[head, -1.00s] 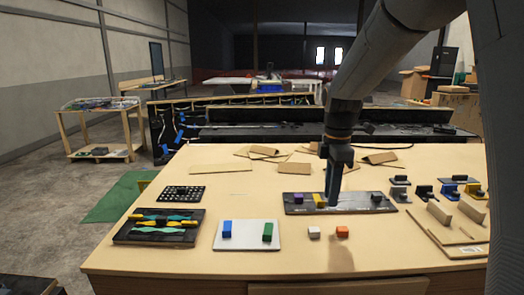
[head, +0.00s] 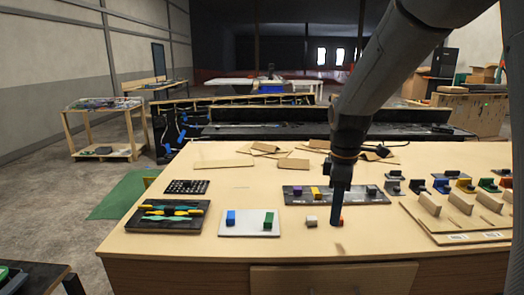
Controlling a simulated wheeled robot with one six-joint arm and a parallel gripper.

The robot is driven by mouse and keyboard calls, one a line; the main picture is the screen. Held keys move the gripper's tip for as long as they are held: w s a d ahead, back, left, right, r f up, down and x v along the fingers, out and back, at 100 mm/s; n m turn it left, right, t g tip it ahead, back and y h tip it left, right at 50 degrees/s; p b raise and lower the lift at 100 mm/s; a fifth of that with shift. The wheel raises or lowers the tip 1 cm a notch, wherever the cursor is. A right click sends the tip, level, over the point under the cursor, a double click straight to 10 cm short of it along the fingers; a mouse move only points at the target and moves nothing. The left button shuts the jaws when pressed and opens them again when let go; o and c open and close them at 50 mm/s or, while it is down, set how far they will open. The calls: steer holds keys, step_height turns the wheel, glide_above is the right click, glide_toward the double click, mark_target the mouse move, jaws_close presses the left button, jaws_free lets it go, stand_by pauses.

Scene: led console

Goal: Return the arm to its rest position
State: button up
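My arm comes in from the upper right. My gripper (head: 337,218) points straight down over the front half of the table, its tip low beside the orange block (head: 342,221). It hides part of that block; whether it touches it I cannot tell. Its fingers are seen edge-on and blurred together, so I cannot tell whether they are open or shut. Just behind is the dark grey console board (head: 370,197) with a purple block (head: 298,191), a yellow block (head: 315,192) and a dark block (head: 372,190).
A white block (head: 311,221) lies left of the gripper. A pale plate (head: 249,230) holds a blue and a green block. A dark tray (head: 118,222) with coloured tools is at left. Several coloured blocks and wooden racks (head: 430,204) stand at right. The table's front edge is clear.

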steer(key=s+f+m, duration=0.4)
steer(key=s+m, duration=0.3)
steer(key=s, duration=0.1)
steer(key=s+f+m+t, duration=0.1)
steer(key=s+f+m, duration=0.3)
steer(key=s, duration=0.5)
steer(key=shift+m, duration=1.4)
